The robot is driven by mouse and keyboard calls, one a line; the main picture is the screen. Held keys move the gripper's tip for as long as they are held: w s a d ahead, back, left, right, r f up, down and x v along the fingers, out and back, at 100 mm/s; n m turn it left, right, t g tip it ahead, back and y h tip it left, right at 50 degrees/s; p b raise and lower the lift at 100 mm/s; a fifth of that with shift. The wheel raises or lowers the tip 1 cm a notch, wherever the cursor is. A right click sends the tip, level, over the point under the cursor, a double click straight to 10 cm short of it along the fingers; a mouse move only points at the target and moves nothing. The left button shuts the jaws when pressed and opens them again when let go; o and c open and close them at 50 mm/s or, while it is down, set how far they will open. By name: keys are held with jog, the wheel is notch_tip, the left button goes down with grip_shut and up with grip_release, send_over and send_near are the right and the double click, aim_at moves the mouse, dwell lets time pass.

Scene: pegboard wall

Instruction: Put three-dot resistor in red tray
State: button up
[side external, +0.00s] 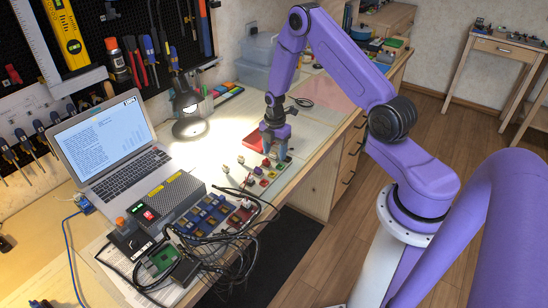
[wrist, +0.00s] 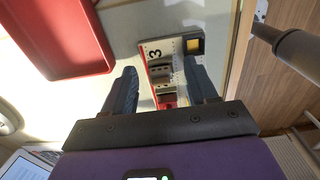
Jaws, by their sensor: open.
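My gripper (side external: 275,150) points down over the bench, beside the red tray (side external: 251,140). In the wrist view the tray (wrist: 65,42) is at the upper left, and no object shows on its visible floor. My gripper (wrist: 160,68) is open there, with its fingers on either side of a narrow board (wrist: 148,55) marked with a 3. The board carries grey parts, a red part and a yellow square in a dark frame at its far corner. I cannot make out which part is the three-dot resistor.
Several small coloured parts (side external: 266,182) lie just in front of my gripper. An open laptop (side external: 112,148), a lamp (side external: 190,122) and a tangle of black cables (side external: 215,245) occupy the bench to the left and front. Bench surface beyond the tray is mostly clear.

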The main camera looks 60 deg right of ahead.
grip_shut()
dwell(0.3)
